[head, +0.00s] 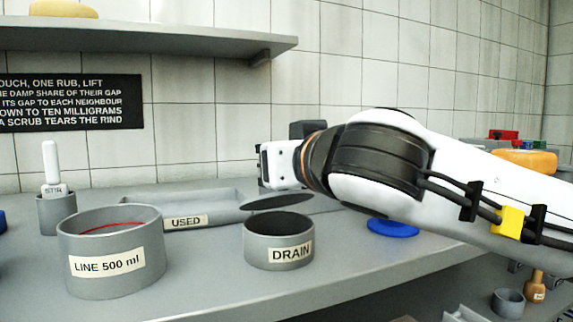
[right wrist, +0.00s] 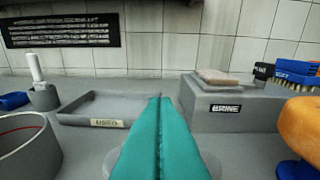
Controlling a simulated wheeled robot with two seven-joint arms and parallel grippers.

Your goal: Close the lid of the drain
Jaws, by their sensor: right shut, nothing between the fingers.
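The drain (head: 279,251) is a round grey pot with a label on the front of the bench. Its dark grey lid (head: 277,202) is open, a thin disc standing tilted above the back of the rim. The dark inside of the drain shows below it. My right gripper (right wrist: 160,103) has teal fingers pressed together, empty. In the head view its white body is above and behind the lid, and its fingertips are hidden there. In the right wrist view a rounded grey shape shows either side of the fingers; I cannot tell whether it is lid or drain. My left gripper is out of view.
A grey pot marked LINE 500 ml (head: 110,265) stands left of the drain. Behind are the USED tray (head: 225,213) and the STIR holder (head: 57,212). A blue disc (head: 393,228) lies to the right. The BRINE block (right wrist: 235,112) shows in the right wrist view.

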